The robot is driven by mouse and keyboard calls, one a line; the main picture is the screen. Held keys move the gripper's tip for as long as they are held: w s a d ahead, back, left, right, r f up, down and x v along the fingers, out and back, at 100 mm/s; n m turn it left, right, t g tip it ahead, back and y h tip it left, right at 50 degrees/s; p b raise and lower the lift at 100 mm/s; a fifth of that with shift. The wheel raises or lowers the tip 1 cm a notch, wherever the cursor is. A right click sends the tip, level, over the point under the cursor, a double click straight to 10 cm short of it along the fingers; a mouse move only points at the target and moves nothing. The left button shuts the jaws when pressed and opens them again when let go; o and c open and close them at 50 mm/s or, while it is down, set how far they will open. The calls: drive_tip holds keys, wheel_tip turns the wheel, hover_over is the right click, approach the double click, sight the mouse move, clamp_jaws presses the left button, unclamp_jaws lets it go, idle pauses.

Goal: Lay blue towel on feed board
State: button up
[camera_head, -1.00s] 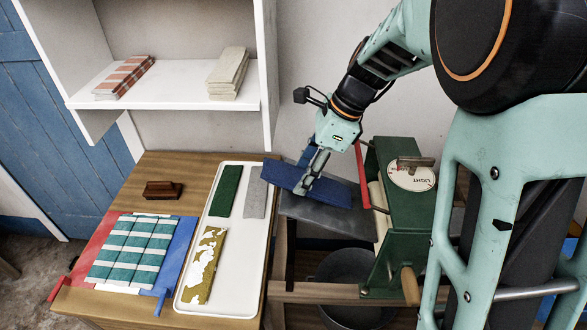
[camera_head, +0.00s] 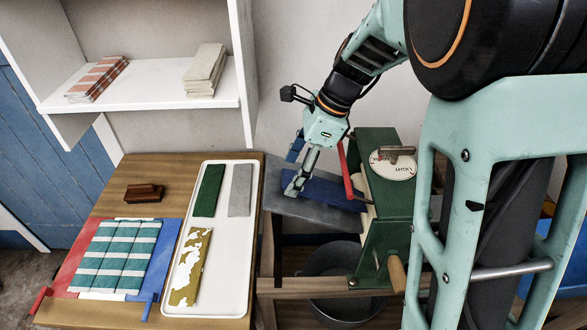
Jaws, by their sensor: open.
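The blue towel (camera_head: 328,191) is a dark blue folded strip. It lies on the grey feed board (camera_head: 325,219) in front of the green mangle (camera_head: 385,210), its right end close to the rollers. My gripper (camera_head: 294,188) is open at the towel's left end, pointing down. The fingers hide part of that end, and I cannot tell whether they still touch the cloth.
A white tray (camera_head: 236,265) left of the board holds green, grey and mustard-patterned cloths. A teal striped cloth (camera_head: 115,255) and a brown wooden block (camera_head: 144,193) are on the wooden table. A red bar (camera_head: 346,168) stands close right of my gripper. A dark tub (camera_head: 335,262) is below.

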drive_tip(key=v, duration=1.2)
idle(0.5)
